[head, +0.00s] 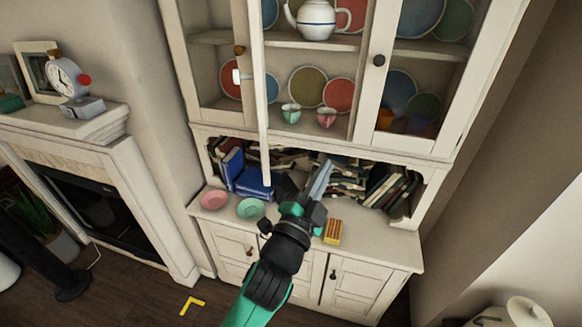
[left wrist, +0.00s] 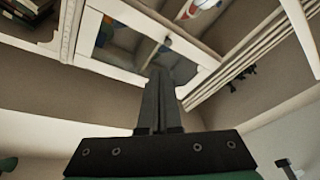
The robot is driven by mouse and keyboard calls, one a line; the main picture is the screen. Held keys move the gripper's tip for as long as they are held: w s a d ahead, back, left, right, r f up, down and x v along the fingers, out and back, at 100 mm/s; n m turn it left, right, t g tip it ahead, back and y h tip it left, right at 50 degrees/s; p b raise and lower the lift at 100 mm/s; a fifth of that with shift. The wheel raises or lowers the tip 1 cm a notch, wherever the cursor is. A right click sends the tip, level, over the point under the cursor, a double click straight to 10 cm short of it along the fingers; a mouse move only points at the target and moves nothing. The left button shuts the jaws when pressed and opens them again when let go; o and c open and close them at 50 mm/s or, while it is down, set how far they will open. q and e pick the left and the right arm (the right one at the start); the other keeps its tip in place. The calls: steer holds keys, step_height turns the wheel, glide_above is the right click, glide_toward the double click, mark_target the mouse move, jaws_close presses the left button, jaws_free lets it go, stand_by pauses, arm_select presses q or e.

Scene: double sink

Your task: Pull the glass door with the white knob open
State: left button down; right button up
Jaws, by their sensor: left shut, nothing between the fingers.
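The glass door with the white knob is seen nearly edge-on in the head view, as a narrow pale strip (head: 262,120). Its lower end overhangs the open shelf below, so it stands out from the cabinet. The white knob (head: 237,76) sticks out on the strip's left side. My left gripper (head: 320,180) is shut and empty, in front of the book shelf, below and right of the door, apart from the knob. Its closed fingers (left wrist: 158,98) also show in the left wrist view. My right gripper is out of view.
Another glass door with a dark knob (head: 379,60) is at the right. Dishes, cups and a teapot (head: 316,19) stand on the upper shelves. A pink bowl (head: 214,200), green bowl (head: 250,208) and yellow-red box (head: 333,232) are on the counter. A fireplace is at the left.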

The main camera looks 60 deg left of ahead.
arm_select(q)
steer(key=s+a+f+m+g+y+p, duration=0.2)
steer(key=s+a+f+m+g+p, duration=0.4)
steer(key=f, duration=0.5)
steer(key=w+a+n+p, duration=0.1)
steer(key=w+a, duration=0.1)
steer(key=a, duration=0.8)
steer(key=shift+f+n+t, duration=0.2)
steer(key=shift+n+t, duration=0.1)
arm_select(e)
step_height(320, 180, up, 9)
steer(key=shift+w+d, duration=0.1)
